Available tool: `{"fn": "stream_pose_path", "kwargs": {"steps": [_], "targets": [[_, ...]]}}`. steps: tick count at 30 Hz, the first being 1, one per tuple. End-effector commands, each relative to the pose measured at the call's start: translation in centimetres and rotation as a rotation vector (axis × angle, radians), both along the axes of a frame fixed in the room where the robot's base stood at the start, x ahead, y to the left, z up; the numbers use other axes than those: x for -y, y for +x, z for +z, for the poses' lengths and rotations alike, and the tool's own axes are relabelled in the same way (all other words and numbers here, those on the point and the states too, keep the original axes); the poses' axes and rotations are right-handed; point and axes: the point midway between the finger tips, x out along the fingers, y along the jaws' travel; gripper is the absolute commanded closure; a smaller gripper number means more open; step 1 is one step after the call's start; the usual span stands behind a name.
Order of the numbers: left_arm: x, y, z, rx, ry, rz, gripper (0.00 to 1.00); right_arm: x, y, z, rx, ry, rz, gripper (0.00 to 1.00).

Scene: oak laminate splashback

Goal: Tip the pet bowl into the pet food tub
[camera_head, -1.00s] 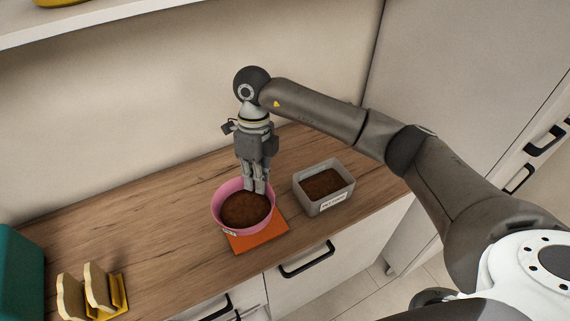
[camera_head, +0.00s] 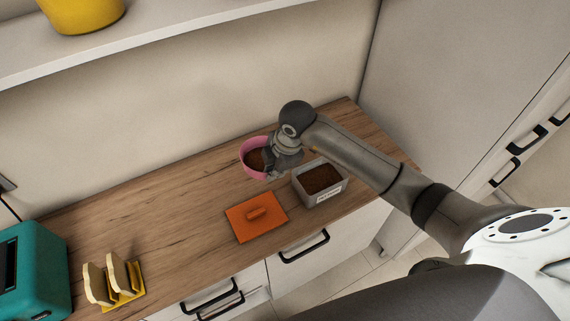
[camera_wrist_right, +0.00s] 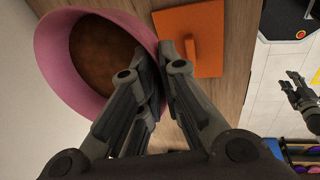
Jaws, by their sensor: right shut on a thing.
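The pink pet bowl (camera_head: 243,163) holds brown food and is up off the counter, left of the tub. My right gripper (camera_head: 270,174) is shut on the bowl's rim on the side toward the tub. In the right wrist view the bowl (camera_wrist_right: 56,62) fills the upper left, with the fingers (camera_wrist_right: 165,75) at its wall. The grey pet food tub (camera_head: 322,197) stands on the counter with brown food inside and a white label in front. My left gripper (camera_wrist_right: 301,92) shows small at the right edge of the wrist view, its fingers apart and empty.
An orange lid with a handle (camera_head: 270,227) lies on the counter left of the tub. A yellow rack with bread slices (camera_head: 125,297) and a teal appliance (camera_head: 40,275) stand at the left. A shelf with a yellow pot (camera_head: 85,12) is above. The back counter is clear.

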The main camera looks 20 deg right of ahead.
Motion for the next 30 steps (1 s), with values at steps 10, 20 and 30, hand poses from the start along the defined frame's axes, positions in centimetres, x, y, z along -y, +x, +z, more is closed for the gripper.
{"fn": "stream_pose_path", "kwargs": {"steps": [10, 20, 30], "targets": [[-0.1, 0.0, 1.9, 0.0, 0.001, 0.0, 0.6, 2.2, -0.7, -0.4, 0.002, 0.014, -0.459, 1.0], [-0.3, 0.0, 1.9, 0.001, 0.004, 0.002, 0.6, 2.6, -1.0, -2.0, 0.017, 0.101, -0.499, 1.0], [-0.5, 0.0, 1.8, 0.0, 0.006, 0.003, 0.6, 2.5, -0.9, -2.5, 0.031, 0.155, -0.494, 1.0]]}}
